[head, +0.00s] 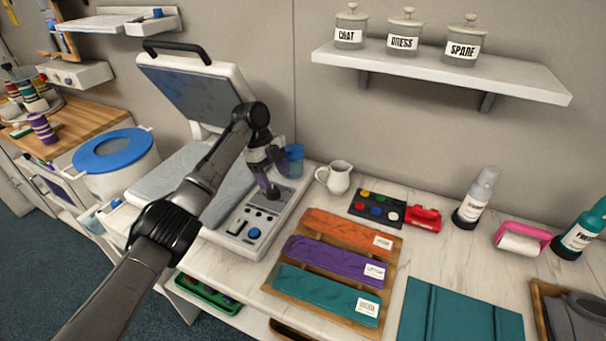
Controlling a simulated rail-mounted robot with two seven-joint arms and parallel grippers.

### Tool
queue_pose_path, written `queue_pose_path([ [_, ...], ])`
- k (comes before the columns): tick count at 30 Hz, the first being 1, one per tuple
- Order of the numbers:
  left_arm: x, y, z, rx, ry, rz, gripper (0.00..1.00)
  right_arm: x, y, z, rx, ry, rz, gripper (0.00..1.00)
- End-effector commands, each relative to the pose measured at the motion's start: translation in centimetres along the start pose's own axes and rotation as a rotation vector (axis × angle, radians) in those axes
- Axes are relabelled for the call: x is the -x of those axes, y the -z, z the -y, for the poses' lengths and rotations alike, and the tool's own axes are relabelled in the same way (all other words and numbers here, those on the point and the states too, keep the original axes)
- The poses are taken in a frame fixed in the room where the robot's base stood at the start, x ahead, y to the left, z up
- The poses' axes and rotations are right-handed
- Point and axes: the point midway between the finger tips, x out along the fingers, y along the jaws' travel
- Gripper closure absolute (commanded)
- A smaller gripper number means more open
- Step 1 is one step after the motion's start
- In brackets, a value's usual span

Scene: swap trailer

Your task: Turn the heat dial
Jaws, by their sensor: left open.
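The heat press (190,90) stands on the counter with its lid raised. Its control panel (262,215) is on the right side of the base. The panel carries a round blue dial (254,233), a dark slot and several small dark buttons. I cannot read any markings, so I cannot tell which control is the heat dial. My left gripper (272,190) is open and points down over the far end of the panel, beyond the blue dial. It hides what lies under its fingertips. I cannot tell whether it touches anything. My right gripper is out of view.
A blue cup (293,160) stands close behind the gripper, and a white jug (336,177) stands to its right. A wooden tray (269,287) of folded cloths lies right of the panel. The raised lid and a wall shelf (440,72) stand above the counter.

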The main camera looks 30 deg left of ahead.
Motion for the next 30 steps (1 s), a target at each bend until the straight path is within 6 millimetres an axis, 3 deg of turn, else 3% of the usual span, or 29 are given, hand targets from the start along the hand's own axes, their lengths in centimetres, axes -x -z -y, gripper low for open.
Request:
queue_pose_path([
  [6, 0.5, 5.1, 0.7, -0.007, -0.002, 0.001, 0.34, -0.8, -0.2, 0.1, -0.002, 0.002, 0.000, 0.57],
  [15, 1.3, 10.0, 1.4, -0.003, -0.003, 0.000, 0.34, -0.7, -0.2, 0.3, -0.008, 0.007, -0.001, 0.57],
  [21, 1.5, 11.7, 1.6, -0.003, -0.003, 0.000, 0.34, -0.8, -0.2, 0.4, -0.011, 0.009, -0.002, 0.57],
  [30, 1.6, 12.1, 1.7, -0.001, -0.003, -0.001, 0.34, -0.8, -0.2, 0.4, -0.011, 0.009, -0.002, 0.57],
])
